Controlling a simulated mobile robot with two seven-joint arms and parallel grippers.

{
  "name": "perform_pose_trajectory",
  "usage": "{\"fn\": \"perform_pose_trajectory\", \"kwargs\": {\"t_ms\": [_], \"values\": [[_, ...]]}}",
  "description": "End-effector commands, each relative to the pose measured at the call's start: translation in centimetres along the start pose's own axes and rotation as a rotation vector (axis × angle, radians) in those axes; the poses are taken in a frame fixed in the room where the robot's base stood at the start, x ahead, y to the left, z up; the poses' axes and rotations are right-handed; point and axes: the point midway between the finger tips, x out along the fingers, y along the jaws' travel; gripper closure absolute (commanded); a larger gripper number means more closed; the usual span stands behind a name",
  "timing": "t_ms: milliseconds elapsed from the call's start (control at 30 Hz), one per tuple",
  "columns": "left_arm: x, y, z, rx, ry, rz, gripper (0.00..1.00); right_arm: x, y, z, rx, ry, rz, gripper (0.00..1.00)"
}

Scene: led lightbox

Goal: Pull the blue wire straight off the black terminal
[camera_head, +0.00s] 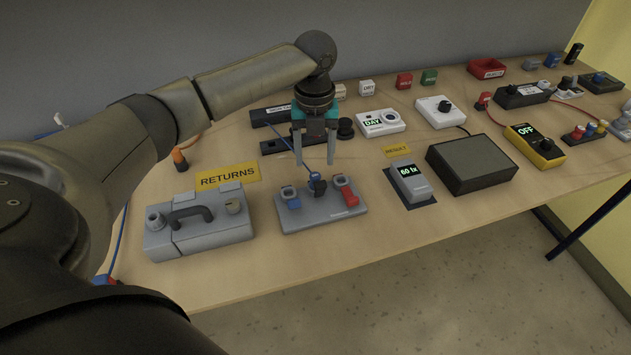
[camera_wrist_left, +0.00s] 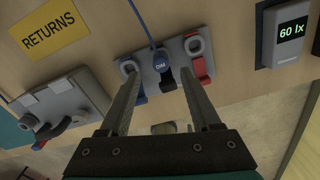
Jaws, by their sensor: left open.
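The blue wire (camera_head: 292,156) runs down to a blue plug labelled DIM (camera_wrist_left: 160,61) at the middle of a grey terminal block (camera_head: 323,214). The black terminal (camera_head: 319,189) is under that plug, partly hidden by it. My left gripper (camera_head: 314,161) is open above the block, its fingers pointing down. In the left wrist view its fingers (camera_wrist_left: 158,72) lie on either side of the plug, which sits between or just beyond the tips; I cannot tell whether they touch. A blue lever (camera_head: 293,201) and a red lever (camera_head: 348,196) flank the black terminal. My right gripper is out of view.
A grey case with a handle (camera_head: 198,226) stands left of the block, near a yellow RETURNS label (camera_head: 228,176). A lux meter reading 60 lx (camera_head: 410,182) and a dark box (camera_head: 472,163) stand to the right. The table's front edge is close.

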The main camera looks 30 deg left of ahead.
Motion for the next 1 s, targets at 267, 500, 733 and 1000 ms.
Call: {"fn": "perform_pose_trajectory", "kwargs": {"t_ms": [267, 500, 733, 1000], "values": [[2.3, 0.0, -0.1, 0.001, 0.001, 0.001, 0.36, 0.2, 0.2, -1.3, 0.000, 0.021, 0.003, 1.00], [5.7, 0.0, -0.3, -0.001, 0.000, 0.001, 0.36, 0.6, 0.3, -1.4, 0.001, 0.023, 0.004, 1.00], [6.4, 0.0, -0.3, 0.000, -0.002, 0.000, 0.36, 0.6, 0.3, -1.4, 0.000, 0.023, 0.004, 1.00], [6.3, 0.0, -0.3, 0.000, -0.002, -0.001, 0.56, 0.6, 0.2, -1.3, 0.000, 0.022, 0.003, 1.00]]}}
